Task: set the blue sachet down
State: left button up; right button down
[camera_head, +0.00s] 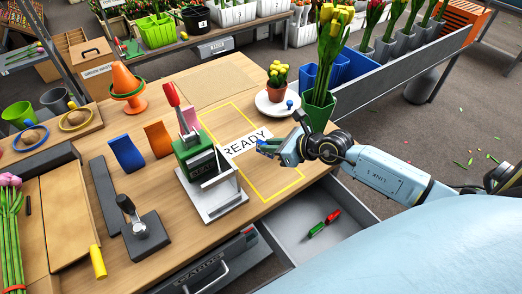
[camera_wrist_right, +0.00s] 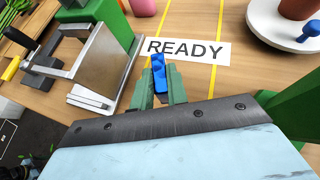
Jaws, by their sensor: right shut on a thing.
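My right gripper (camera_head: 276,148) is shut on the blue sachet (camera_head: 268,144), just right of the READY label (camera_head: 246,142). In the right wrist view, the green fingers (camera_wrist_right: 165,92) close on the sachet (camera_wrist_right: 158,68), which sticks out past their tips, just below the READY label (camera_wrist_right: 187,49). The gap between sachet and table is hard to judge. Another blue sachet (camera_head: 126,153), an orange one (camera_head: 159,139) and a pink one (camera_head: 188,118) stand upright in a row at the left. My left gripper is not in view.
A green sealing press (camera_head: 200,155) stands left of the gripper. A white round plate (camera_head: 271,106) with a small tulip pot and a green tulip vase (camera_head: 318,112) stand behind it. An open drawer (camera_head: 345,212) is below the table's right edge. The yellow-outlined area is mostly clear.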

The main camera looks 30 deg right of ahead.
jog(key=shift+f+b, duration=1)
jog(key=shift+f, duration=2.15)
jog(key=shift+f, duration=0.1)
jog(key=c, duration=1.8)
grip_release()
jog(key=shift+f, duration=0.1)
jog(key=o, duration=0.4)
jog(key=shift+r, duration=0.2)
jog(key=shift+s+d+r, duration=0.15)
jog(key=shift+s+r, duration=0.05)
jog(key=shift+s, duration=0.05)
jog(key=p+v, duration=0.2)
jog(key=v, duration=0.9)
jog(key=shift+s, duration=0.15)
